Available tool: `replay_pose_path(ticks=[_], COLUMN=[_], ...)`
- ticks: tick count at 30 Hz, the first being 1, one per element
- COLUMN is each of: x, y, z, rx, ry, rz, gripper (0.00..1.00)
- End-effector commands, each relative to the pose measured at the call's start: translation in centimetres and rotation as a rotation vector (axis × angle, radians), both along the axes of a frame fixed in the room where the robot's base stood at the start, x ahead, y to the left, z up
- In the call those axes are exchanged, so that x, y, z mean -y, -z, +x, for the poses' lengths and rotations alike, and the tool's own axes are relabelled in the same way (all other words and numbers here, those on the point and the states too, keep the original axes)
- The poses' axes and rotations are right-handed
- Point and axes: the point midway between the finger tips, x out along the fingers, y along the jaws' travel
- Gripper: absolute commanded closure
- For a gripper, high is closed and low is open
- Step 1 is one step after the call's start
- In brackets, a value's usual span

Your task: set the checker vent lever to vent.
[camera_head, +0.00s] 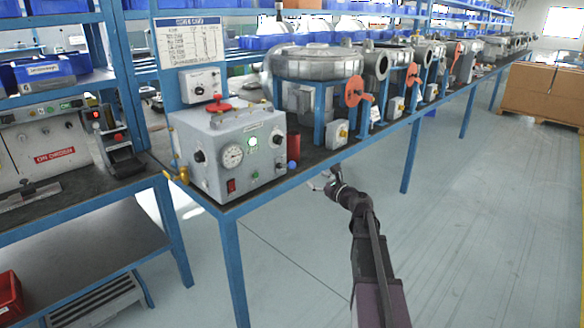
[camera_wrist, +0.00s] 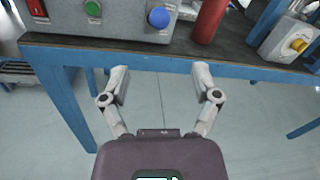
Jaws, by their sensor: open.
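The checker (camera_head: 240,180) is a grey box at the bench's near corner, with a dial gauge (camera_head: 232,157), a lit green lamp (camera_head: 252,143) and a red handle (camera_head: 219,104) on top. A brass fitting (camera_head: 178,175) sticks out at its left side. A blue ball knob (camera_head: 292,165) shows at its right edge, and in the wrist view (camera_wrist: 158,17). I cannot tell which part is the vent lever. My gripper (camera_wrist: 160,76) is open and empty, in front of and below the bench edge, apart from the checker. It also shows in the head view (camera_head: 323,182).
A red cylinder (camera_head: 292,147) stands right of the checker. A small box with a yellow knob (camera_head: 338,134) sits farther right. Blowers with orange handwheels (camera_head: 355,91) line the bench. A blue bench leg (camera_head: 411,155) stands behind my arm.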

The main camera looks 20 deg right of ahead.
Motion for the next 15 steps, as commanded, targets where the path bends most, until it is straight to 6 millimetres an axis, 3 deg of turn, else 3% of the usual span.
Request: replay_pose_path(ticks=[8, 15], x=[-0.3, -1.4], y=[0.0, 0.0], z=[0.9, 3.4], rx=[0.001, 0.000], ry=[-0.001, -0.003], rz=[-0.002, -0.002], gripper=[0.20, 0.20])
